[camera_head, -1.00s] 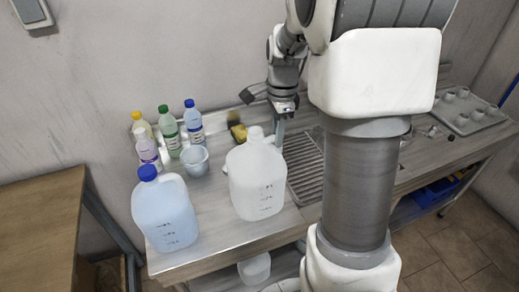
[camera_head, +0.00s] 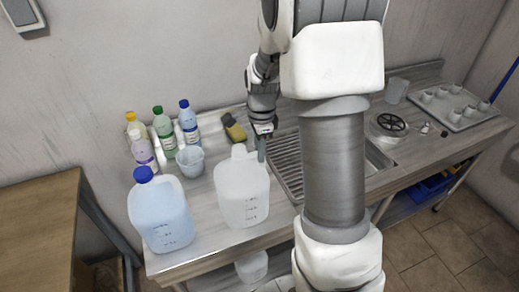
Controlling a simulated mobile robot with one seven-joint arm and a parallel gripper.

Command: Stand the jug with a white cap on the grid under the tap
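The translucent white jug with a white cap (camera_head: 242,194) appears upright on the counter, just left of the slatted grid (camera_head: 287,160). My gripper (camera_head: 262,146) points down at the jug's upper right side, by its neck. One finger shows against the jug there; the other is not clearly seen. Whether the fingers grip the jug's handle cannot be told. My arm covers part of the grid, and I see no tap.
A blue-capped jug (camera_head: 161,214) stands at the front left of the counter (camera_head: 215,246). Several small bottles (camera_head: 164,132), a grey cup (camera_head: 190,161) and a yellow sponge (camera_head: 233,128) stand behind. Right of my arm are a black-spoked round item (camera_head: 391,123) and a tray of cups (camera_head: 474,117).

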